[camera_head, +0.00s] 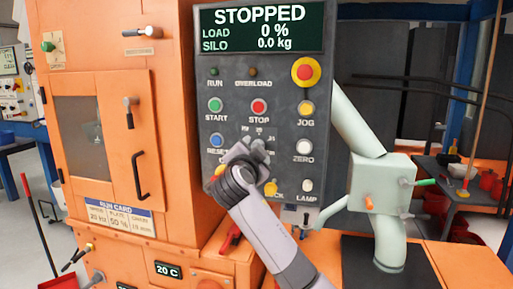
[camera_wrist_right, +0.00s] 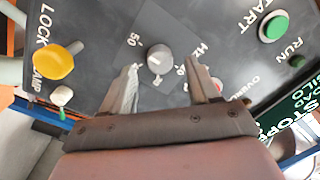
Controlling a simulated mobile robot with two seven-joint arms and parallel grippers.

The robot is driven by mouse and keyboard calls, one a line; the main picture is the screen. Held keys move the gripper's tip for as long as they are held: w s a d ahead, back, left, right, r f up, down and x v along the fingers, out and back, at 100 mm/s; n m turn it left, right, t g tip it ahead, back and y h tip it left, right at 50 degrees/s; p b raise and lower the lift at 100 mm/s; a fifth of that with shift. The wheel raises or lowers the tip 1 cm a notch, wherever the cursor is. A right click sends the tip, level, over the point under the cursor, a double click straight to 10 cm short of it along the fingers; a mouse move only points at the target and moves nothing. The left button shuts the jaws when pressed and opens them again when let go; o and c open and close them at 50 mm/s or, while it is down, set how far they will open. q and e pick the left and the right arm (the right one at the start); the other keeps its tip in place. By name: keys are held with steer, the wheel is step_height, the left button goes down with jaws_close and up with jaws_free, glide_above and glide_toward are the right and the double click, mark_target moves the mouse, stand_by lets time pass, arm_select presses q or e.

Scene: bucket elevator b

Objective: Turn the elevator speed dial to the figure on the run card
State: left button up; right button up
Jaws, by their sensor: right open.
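The speed dial (camera_wrist_right: 160,58) is a round grey knob with a white pointer line, on a dark plate with a scale marked 50 and HZ. My right gripper (camera_wrist_right: 161,64) is open, one finger on each side of the dial, with visible gaps. In the head view my right gripper (camera_head: 250,152) is in front of the panel and hides most of the dial. The run card (camera_head: 120,215) is on the orange machine at the lower left; its first figure appears to read 20 Hz. My left gripper is not in view.
The dark control panel (camera_head: 228,80) has a display (camera_head: 261,29) reading STOPPED, load 0 %, silo 0.0 kg. A pale green pipe (camera_head: 355,120) stands to the right.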

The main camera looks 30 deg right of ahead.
steer(key=shift+x, duration=1.45)
steer(key=c, duration=1.1)
steer(key=shift+o, duration=0.3)
